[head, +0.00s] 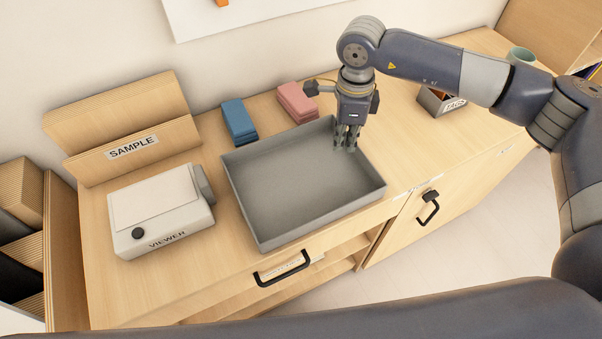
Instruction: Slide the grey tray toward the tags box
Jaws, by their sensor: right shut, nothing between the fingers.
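The grey tray (262,240) is a shallow, empty rectangular tray on the wooden counter, near the middle of the head view. The tags box (436,103) is a small grey box labelled TAGS, to the right of the tray and partly behind my right arm. My right gripper (345,148) points down at the tray's far right corner area, with its fingertips over or inside the tray. It is shut and empty. Whether the fingers touch the tray wall I cannot tell. My left gripper does not show.
The white viewer (160,212) stands just left of the tray. Blue (239,122) and pink (297,101) stacks lie behind it. A wooden SAMPLE holder (130,128) is at the back left, a green cup (521,56) far right. Bare counter lies between tray and tags box.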

